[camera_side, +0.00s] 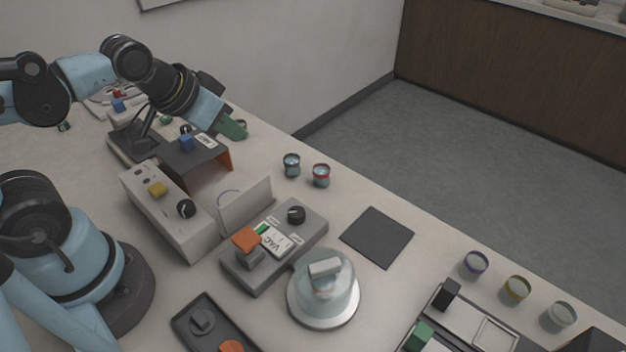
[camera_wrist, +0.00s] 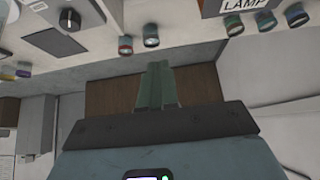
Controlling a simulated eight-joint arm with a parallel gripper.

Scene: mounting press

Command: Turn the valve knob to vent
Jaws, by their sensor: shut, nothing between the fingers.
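The vacuum unit (camera_side: 240,272) is a grey box with a "VAC" label, an orange lever and a black round valve knob (camera_side: 296,214) at its far right end. In the wrist view a black knob (camera_wrist: 69,19), apparently the same one, shows at the top left with a light pointer mark; its setting is too small to read. My gripper (camera_side: 236,130) has green fingers and hangs behind the open-fronted box, well up and left of the knob. In the wrist view its fingers (camera_wrist: 157,88) are together and empty, apart from the knob.
Two small jars (camera_side: 321,175) stand between my gripper and the vacuum unit, near the table edge. A glass dome (camera_side: 324,290) stands right of the unit. A white control box (camera_side: 170,212) with another black knob is left of it. A dark mat (camera_side: 377,237) lies bare.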

